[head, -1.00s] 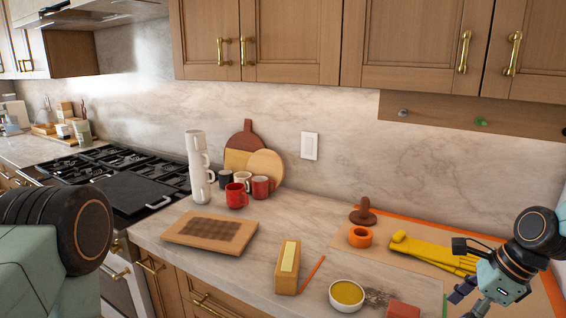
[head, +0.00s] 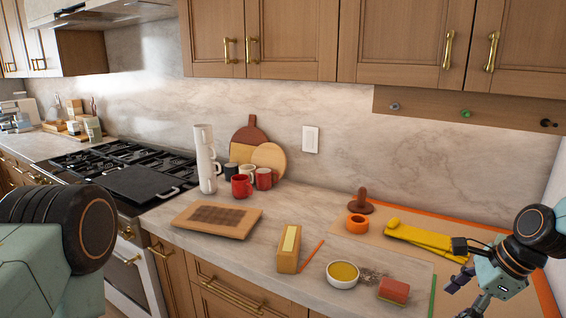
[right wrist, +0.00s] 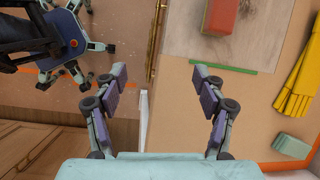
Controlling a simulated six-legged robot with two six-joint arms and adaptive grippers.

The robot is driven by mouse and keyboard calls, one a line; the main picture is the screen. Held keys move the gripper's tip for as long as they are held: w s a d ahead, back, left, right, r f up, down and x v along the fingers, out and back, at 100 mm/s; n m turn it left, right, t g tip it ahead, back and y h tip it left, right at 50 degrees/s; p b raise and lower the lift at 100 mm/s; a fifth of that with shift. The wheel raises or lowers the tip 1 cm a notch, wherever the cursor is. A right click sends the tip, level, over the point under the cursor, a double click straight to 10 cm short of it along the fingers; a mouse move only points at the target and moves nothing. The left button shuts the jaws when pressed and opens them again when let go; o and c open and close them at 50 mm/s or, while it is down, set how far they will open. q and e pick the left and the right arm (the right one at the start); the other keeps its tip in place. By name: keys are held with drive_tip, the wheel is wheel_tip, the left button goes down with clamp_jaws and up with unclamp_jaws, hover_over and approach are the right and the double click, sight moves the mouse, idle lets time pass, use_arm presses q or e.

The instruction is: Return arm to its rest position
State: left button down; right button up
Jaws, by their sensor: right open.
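My right arm comes in at the lower right of the head view. Its gripper (head: 468,292) is open and empty, over the front right part of the counter. In the right wrist view the open gripper (right wrist: 160,78) has its two fingers wide apart, with nothing between them. The counter's front edge and brass handles lie below the gap. My left arm shows only as a large joint at the lower left of the head view, and its gripper is out of the picture.
A red block (head: 393,291), a bowl of yellow stuff (head: 342,275) and yellow gloves (head: 430,241) lie near my right gripper. A wooden board (head: 218,219), red mug (head: 241,187) and stacked white cups (head: 206,160) stand further left. Cabinets (head: 420,45) hang above.

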drive_tip(key=w+a+f+n+t+h+b, duration=0.1)
drive_tip(key=w+a+f+n+t+b, duration=0.3)
drive_tip(key=n, duration=0.6)
drive_tip(key=s+a+f+n+g+h+b, duration=0.1)
drive_tip(key=s+a+f+n+b, duration=0.15)
drive_tip(key=s+f, duration=0.35)
drive_tip(key=s+a+f+n+g+b, duration=0.1)
drive_tip(key=s+a+f+n, duration=0.2)
drive_tip(key=f, duration=0.5)
drive_tip(key=s+a+f+n+g+h+b, duration=0.1)
drive_tip(key=s+f+b, duration=0.4)
drive_tip(key=s+f, duration=0.5)
drive_tip(key=s+a+f+n+g+b, duration=0.1)
drive_tip(key=s+f+n+g+b, duration=0.2)
drive_tip(key=s+f, duration=0.7)
drive_tip(key=s+n+b, duration=0.1)
drive_tip(key=s+n, duration=0.1)
drive_tip(key=s, duration=0.2)
drive_tip(key=shift+s+a+n+g+h+b, duration=0.3)
drive_tip(key=shift+a+n+g+h+b, duration=0.05)
drive_tip(key=shift+a+g+h+b, duration=0.05)
